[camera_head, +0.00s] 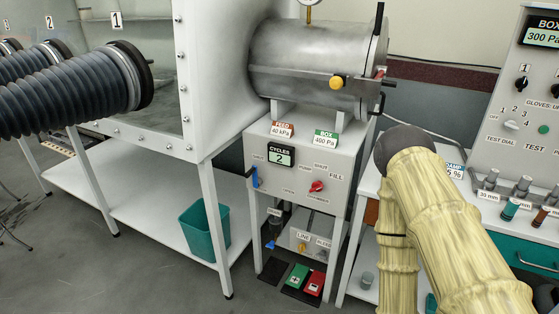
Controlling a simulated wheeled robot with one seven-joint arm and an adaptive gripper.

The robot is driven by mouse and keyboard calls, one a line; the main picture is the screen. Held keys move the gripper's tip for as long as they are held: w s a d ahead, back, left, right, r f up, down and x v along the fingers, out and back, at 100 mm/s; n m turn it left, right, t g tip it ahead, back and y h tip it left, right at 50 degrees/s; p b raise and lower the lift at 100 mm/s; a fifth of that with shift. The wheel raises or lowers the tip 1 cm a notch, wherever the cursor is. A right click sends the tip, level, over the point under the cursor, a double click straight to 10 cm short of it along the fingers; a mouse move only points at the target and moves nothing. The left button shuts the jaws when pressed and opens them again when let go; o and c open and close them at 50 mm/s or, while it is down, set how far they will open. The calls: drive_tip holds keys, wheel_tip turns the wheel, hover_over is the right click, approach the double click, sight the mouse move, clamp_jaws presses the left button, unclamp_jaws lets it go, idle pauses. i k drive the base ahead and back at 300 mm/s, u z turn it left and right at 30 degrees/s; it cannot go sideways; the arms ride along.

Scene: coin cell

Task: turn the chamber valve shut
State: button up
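The likely chamber valve is a small red knob (317,186) on the grey front panel (285,212) under the steel chamber (310,68). Small lettering surrounds it; "FILL" reads clearly to its upper right, and the other labels are faint. The knob looks tilted up to the right, toward "FILL", but it is too small to be certain. A blue lever (255,177) is at the panel's left edge. My arm, in a pale yellow sleeve with a dark elbow, fills the lower right, apart from the knob. My gripper is out of view.
A cycles display (281,156) reads 2. Signs on the panel's top read 40 kPa (283,129) and 400 Pa (325,138). Green (297,277) and red (314,284) pedals lie on the floor. A bench (490,215) stands right; a glove box (205,80) stands left.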

sight(317, 187)
drive_tip(key=k, duration=0.5)
drive_tip(key=u, duration=1.7)
drive_tip(key=i, duration=1.25)
drive_tip(key=z, duration=2.05)
